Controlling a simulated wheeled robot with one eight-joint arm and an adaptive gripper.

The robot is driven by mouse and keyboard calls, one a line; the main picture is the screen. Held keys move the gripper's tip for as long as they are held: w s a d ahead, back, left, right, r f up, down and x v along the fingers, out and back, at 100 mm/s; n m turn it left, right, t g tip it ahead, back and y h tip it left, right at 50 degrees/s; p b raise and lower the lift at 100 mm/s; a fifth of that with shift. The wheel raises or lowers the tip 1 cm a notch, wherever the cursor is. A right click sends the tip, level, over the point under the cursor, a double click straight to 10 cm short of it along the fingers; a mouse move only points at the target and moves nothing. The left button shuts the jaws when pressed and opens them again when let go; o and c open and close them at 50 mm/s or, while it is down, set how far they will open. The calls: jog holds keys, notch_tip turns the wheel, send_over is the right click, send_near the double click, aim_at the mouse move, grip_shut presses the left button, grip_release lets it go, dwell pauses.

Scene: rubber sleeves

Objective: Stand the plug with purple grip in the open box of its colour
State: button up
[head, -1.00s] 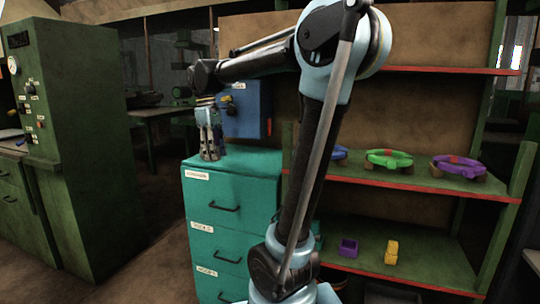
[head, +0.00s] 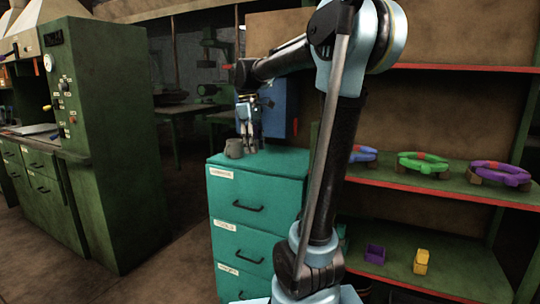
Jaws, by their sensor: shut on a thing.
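My gripper (head: 250,142) hangs fingers down over the top of the teal drawer cabinet (head: 262,162), just right of a small grey pot (head: 234,148). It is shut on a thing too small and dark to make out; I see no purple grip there. The plug with purple grip is not clearly visible anywhere. A small purple box (head: 375,254) with an open top stands on the lower shelf, right of my arm's column.
A yellow box (head: 421,262) stands right of the purple one. The shelf above holds a blue ring (head: 363,154), a green ring (head: 424,162) and a purple ring (head: 500,172). A blue panel (head: 284,107) is behind my gripper. A green control cabinet stands left.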

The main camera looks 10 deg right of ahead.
send_over(273, 160)
jog(key=shift+w+a+f, duration=0.1)
jog(key=shift+a+f, duration=0.05)
jog(key=shift+f, duration=0.45)
jog(key=shift+w+a+f, duration=0.1)
jog(key=shift+f, duration=0.45)
jog(key=shift+w+d+f, duration=0.15)
jog(key=shift+f, duration=2.2)
jog(key=o, duration=1.2)
jog(key=shift+f, duration=0.1)
